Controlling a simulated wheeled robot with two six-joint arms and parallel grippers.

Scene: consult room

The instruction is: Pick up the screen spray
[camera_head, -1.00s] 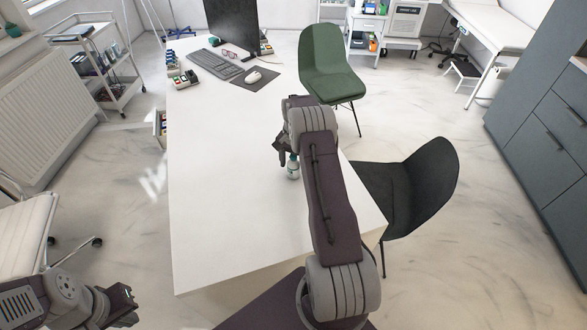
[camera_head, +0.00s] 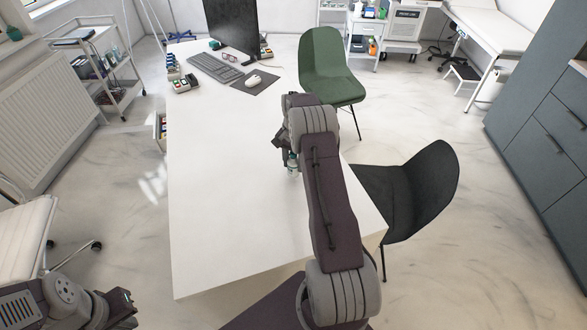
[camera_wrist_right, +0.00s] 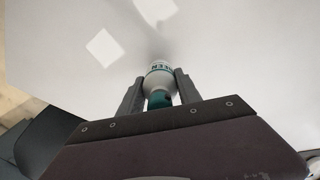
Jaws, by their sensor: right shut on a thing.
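The screen spray is a small white bottle with a teal top and teal lettering, partly hidden by my right arm in the head view (camera_head: 293,167). My right gripper (camera_head: 287,152) is shut on it, near the right side of the white desk. In the right wrist view the bottle (camera_wrist_right: 160,72) sits between the two fingers (camera_wrist_right: 160,90), its teal top toward the palm. I cannot tell if its base touches the desk. My left gripper (camera_head: 130,308) is at the lower left, off the desk; its finger gap is unclear.
The white desk (camera_head: 225,200) is bare around the bottle. A keyboard (camera_head: 215,66), a mouse (camera_head: 253,80) and a monitor (camera_head: 232,25) stand at its far end. A black chair (camera_head: 415,190) and a green chair (camera_head: 328,70) stand along its right side.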

